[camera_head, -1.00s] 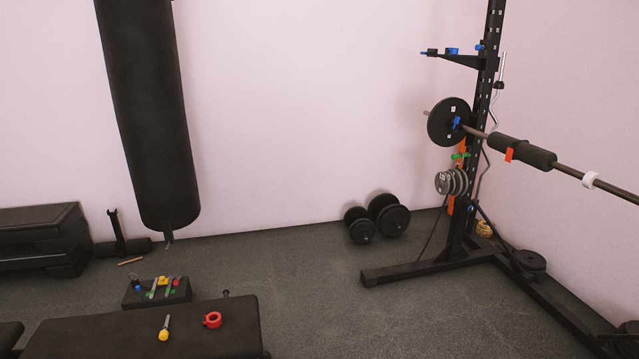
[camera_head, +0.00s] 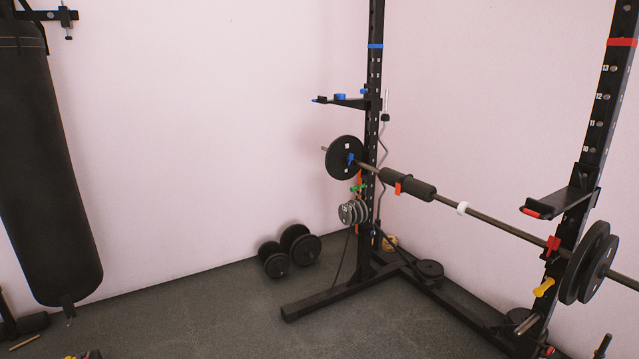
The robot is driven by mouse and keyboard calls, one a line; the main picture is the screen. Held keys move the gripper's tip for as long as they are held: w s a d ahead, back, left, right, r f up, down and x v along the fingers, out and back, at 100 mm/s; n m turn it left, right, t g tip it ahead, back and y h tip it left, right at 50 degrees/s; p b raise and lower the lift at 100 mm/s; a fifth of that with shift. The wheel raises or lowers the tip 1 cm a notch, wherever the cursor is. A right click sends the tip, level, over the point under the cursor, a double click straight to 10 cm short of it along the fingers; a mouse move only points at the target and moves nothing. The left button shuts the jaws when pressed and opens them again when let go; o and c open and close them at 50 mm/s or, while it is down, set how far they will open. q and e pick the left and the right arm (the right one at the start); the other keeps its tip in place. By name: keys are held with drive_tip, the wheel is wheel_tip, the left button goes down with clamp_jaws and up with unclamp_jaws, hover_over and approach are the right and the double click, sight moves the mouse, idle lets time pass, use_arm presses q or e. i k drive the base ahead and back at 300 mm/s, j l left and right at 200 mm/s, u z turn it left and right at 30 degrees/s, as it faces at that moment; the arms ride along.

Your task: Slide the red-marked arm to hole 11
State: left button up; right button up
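The red-marked arm (camera_head: 562,200) is a black safety arm with a red tip, jutting left from the right upright (camera_head: 602,118) of the rack. That upright has a red band at its top and holes with white numbers; 10, 11, 12 and 13 are readable. The arm's bracket sits just below the number 10 (camera_head: 586,149); hole 11 (camera_head: 599,124) is clear above it. A yellow-handled pin (camera_head: 544,287) shows low beside the right upright. Neither of my grippers is in view.
A barbell (camera_head: 489,219) crosses the rack, with black plates (camera_head: 588,262) at the right end. The left upright (camera_head: 373,75) has a blue band and a blue-marked arm (camera_head: 340,101). Dumbbells (camera_head: 300,244) lie on the floor; a punching bag (camera_head: 51,175) hangs at left.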

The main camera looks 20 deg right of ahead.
sight(580, 194)
drive_tip(key=z, duration=1.7)
